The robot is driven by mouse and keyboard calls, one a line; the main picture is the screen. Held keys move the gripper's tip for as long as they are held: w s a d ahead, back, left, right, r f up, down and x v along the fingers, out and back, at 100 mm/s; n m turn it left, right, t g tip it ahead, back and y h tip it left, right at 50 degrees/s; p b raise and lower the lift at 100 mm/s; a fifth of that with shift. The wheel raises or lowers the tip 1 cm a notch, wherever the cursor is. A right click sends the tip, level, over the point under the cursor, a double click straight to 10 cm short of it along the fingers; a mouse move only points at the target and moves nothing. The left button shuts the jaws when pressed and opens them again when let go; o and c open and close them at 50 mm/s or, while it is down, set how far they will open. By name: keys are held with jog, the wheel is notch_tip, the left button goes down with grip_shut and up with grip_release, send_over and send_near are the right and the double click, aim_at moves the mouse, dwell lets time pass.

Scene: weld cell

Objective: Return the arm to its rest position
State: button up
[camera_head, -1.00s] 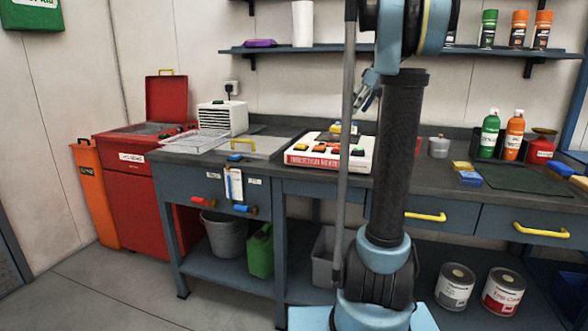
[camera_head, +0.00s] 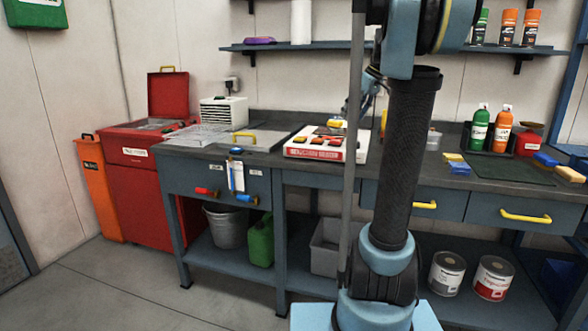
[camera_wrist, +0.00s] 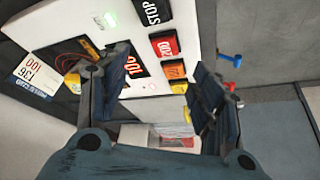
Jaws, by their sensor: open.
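My arm (camera_head: 405,160) rises in the middle of the head view, with its elbow cut off by the top edge. My gripper (camera_wrist: 160,88) is open in the wrist view, its two dark fingers spread apart, with nothing visibly held between them. Beyond the fingers is a white panel with black, red and orange labelled blocks. In the head view, part of my wrist shows behind the upright pole and arm, above the bench; the fingertips are hidden there.
A grey workbench (camera_head: 270,164) carries a white-and-red box (camera_head: 318,153) with coloured blocks. A shelf (camera_head: 290,47) with spray cans hangs above. Green and orange bottles (camera_head: 490,130) stand at right. A red cabinet (camera_head: 140,185) stands at left. The floor at front left is clear.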

jog(key=s+a+f+m+h, duration=0.1)
jog(key=s+f+m, duration=0.3)
jog(key=s+f, duration=1.1)
jog(key=s+a+f+m+g+h, duration=0.1)
jog(key=s+a+f+m+h, duration=0.1)
jog(key=s+f, duration=1.3)
jog(key=s+m+h, duration=0.1)
jog(key=s+m, duration=0.1)
jog(key=s, duration=0.2)
jog(key=shift+s+f, duration=0.4)
jog(key=shift+w+f, duration=0.2)
jog(key=shift+w, duration=0.25)
dwell(1.7)
